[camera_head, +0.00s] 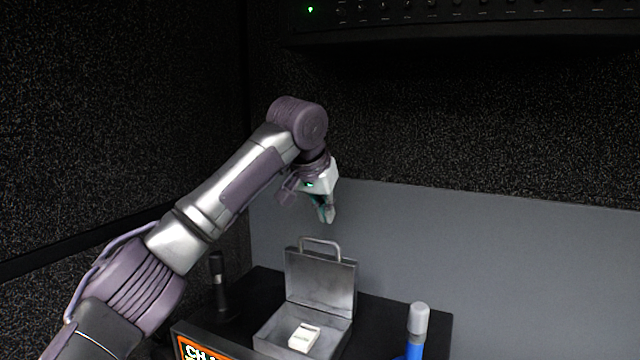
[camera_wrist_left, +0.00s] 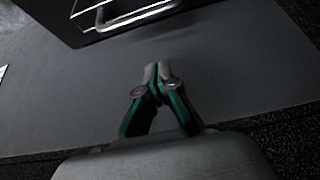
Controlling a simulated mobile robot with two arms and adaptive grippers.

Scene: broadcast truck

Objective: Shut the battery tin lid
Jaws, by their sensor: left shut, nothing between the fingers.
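The battery tin is an open metal box on a dark table, with its lid (camera_head: 320,283) standing upright at the back and a loop handle (camera_head: 320,243) on the lid's top edge. The tin's base (camera_head: 272,338) holds a small white box (camera_head: 304,336). My left gripper (camera_head: 329,216) is shut and empty, above and behind the raised lid, apart from it. In the left wrist view the shut fingertips (camera_wrist_left: 157,72) show, and the handle (camera_wrist_left: 135,14) is at the top. My right gripper is not in view.
A dark microphone-like object (camera_head: 219,285) stands left of the tin. A blue bottle-like object with a grey top (camera_head: 418,320) stands to the right. A lit sign (camera_head: 208,350) is in front. A grey wall panel (camera_head: 480,260) is behind the table (camera_head: 385,312).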

